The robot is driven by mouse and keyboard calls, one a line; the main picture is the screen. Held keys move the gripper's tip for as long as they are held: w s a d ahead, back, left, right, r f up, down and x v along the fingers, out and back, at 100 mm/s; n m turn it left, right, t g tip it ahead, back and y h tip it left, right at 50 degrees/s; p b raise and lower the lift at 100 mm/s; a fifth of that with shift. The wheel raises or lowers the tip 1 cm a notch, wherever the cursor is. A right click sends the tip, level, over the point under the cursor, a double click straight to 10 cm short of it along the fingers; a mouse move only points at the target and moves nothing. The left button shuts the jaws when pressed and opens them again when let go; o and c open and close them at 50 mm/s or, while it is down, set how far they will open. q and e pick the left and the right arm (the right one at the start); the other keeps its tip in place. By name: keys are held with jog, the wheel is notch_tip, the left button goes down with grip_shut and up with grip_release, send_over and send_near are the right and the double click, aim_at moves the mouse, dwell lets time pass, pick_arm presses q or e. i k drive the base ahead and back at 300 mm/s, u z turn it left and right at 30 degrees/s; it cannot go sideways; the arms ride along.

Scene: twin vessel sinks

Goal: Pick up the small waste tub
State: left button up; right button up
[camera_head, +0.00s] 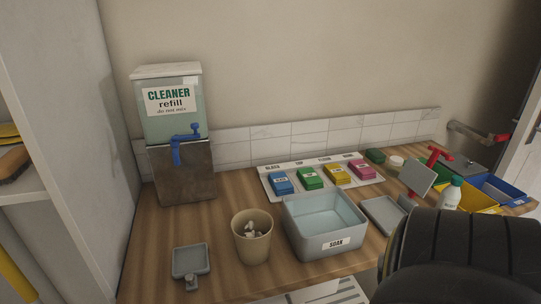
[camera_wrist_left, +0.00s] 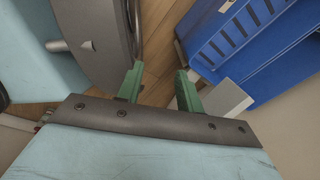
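The small waste tub (camera_head: 252,240) is a beige, round, open-topped tub. It stands upright on the wooden counter in the head view, left of the grey soak basin, with some crumpled white bits inside. My left gripper (camera_wrist_left: 158,90) shows only in the left wrist view. Its two green fingers are apart, with nothing between them. The tub does not show in that view, so the gripper is not at it. My right gripper is in neither view.
The soak basin (camera_head: 340,241) stands close to the tub's right. A small grey scoop-like tray (camera_head: 189,262) lies to its left. The cleaner dispenser (camera_head: 168,105) stands behind on a dark block (camera_head: 182,175). A blue crate (camera_wrist_left: 245,40) shows in the wrist view.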

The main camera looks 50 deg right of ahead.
aim_at(251, 252)
jog(key=u, duration=0.55)
jog(key=k, duration=0.35)
jog(key=z, duration=2.9)
